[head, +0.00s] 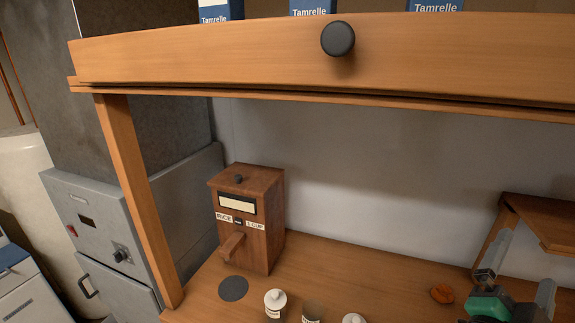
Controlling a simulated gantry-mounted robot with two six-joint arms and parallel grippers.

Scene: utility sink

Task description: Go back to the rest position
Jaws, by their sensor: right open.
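My right gripper (518,277) shows at the lower right, above the wooden counter (385,279). Its two grey fingers stand apart and nothing is seen between them. A green and black part of the same gripper shows below the fingers, cut off by the bottom edge. My left gripper is not in view.
A wooden rice dispenser (261,213) stands at the counter's left, behind a dark round disc (233,288). White lidded containers (274,302) stand at the front edge. A wide wooden drawer (230,56) with a black knob (338,39) overhangs. A small wooden shelf (541,222) is at right.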

